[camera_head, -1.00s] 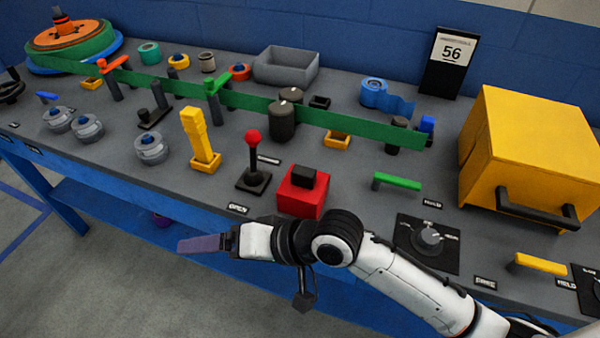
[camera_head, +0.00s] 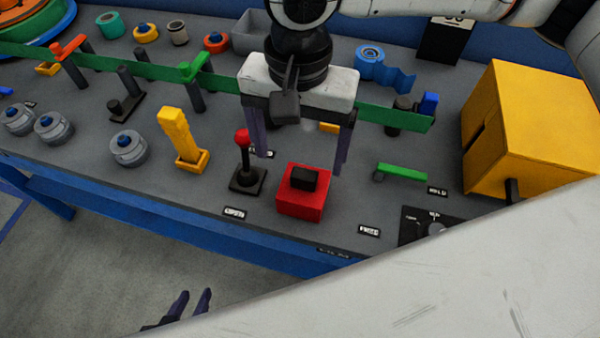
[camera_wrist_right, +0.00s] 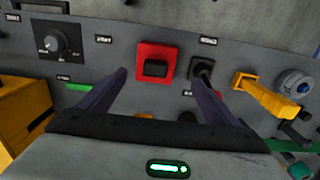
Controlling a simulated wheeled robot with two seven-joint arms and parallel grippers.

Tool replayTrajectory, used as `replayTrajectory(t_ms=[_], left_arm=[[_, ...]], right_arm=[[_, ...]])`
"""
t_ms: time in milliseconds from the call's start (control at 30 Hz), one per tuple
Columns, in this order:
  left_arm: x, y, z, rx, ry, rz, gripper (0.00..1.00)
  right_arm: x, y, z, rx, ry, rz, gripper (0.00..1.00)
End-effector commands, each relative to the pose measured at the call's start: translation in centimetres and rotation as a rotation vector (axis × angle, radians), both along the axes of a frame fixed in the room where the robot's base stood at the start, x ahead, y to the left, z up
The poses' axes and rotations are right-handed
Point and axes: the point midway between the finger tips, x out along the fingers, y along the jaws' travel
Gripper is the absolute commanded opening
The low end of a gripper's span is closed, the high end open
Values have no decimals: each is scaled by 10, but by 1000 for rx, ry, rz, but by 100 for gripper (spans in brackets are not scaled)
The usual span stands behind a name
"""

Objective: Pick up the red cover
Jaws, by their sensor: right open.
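The red cover (camera_head: 300,207) is a square red block with a black handle (camera_head: 304,179) on top, sitting on the grey panel. It also shows in the right wrist view (camera_wrist_right: 155,50), ahead of the fingertips and roughly between their lines. My right gripper (camera_head: 300,163) points down from the top of the head view. Its purple fingers are spread wide and empty, above and slightly behind the cover, apart from it. My left gripper (camera_head: 192,302) is low at the bottom left, off the panel's front edge. A gap shows between its fingers; its wrist is hidden by a white arm link.
A red-knobbed lever (camera_head: 243,150) stands just left of the cover, with a yellow switch (camera_head: 180,135) farther left. A green handle (camera_head: 402,172) and a yellow box (camera_head: 530,125) are to the right. A green strip (camera_head: 385,117) runs behind.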

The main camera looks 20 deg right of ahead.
Motion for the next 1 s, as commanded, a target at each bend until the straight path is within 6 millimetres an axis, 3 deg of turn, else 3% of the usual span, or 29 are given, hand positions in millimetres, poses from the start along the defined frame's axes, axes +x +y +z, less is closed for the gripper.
replayTrajectory(t_ms=[200, 433, 700, 1000], left_arm=[[0, 0, -3, 1, 2, -1, 31], [-2, 0, -3, 2, 5, -2, 31], [-2, 0, -3, 2, 6, -3, 31], [-2, 0, -3, 2, 6, -3, 31]], right_arm=[[-1, -1, -34, -2, 3, -1, 84], [-2, -3, -52, -1, 2, 1, 84], [-6, -6, -90, 1, 1, 2, 84], [-6, -6, -95, 2, 0, 2, 84]])
